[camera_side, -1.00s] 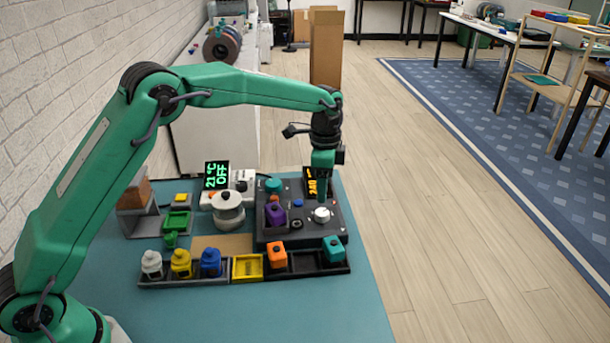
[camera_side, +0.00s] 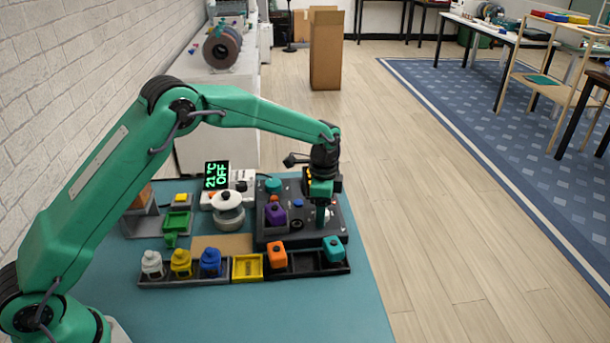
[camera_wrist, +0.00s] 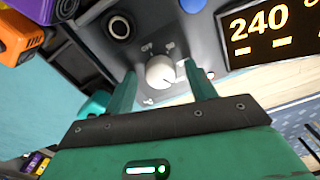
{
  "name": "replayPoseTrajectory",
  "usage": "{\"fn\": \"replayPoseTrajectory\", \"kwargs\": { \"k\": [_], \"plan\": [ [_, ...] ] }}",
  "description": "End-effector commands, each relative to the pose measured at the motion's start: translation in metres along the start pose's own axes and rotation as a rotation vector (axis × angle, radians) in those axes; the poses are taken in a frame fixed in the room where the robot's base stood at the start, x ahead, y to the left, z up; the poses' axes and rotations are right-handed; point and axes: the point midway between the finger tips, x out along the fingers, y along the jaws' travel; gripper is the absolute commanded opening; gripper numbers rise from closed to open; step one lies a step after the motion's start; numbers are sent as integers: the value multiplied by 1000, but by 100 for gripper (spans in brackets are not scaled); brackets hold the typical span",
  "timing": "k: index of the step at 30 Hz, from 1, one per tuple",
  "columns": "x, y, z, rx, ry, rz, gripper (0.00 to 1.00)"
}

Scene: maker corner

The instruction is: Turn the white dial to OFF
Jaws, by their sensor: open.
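My gripper (camera_wrist: 158,80) is open, with one green finger to each side of the dial and the dial between the fingertips. In the side view my gripper (camera_side: 321,222) points straight down at the panel (camera_side: 275,239) and hides most of the dial. Whether the fingers touch the dial I cannot tell. A display (camera_wrist: 265,30) beside the dial reads 240 in orange.

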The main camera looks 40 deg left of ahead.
Motion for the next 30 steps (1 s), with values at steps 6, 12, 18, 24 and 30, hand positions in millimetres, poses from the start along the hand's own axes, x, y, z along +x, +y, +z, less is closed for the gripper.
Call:
{"fn": "replayPoseTrajectory", "kwargs": {
  "k": [6, 12, 18, 24, 30],
  "plan": [
    [0, 0, 0, 0, 0, 0, 44],
    [0, 0, 0, 0, 0, 0, 11],
    [-1, 0, 0, -7, 0, 0, 11],
    [-1, 0, 0, -52, -1, 1, 11],
    [-1, 0, 0, -154, -1, 1, 11]
  ]
}}
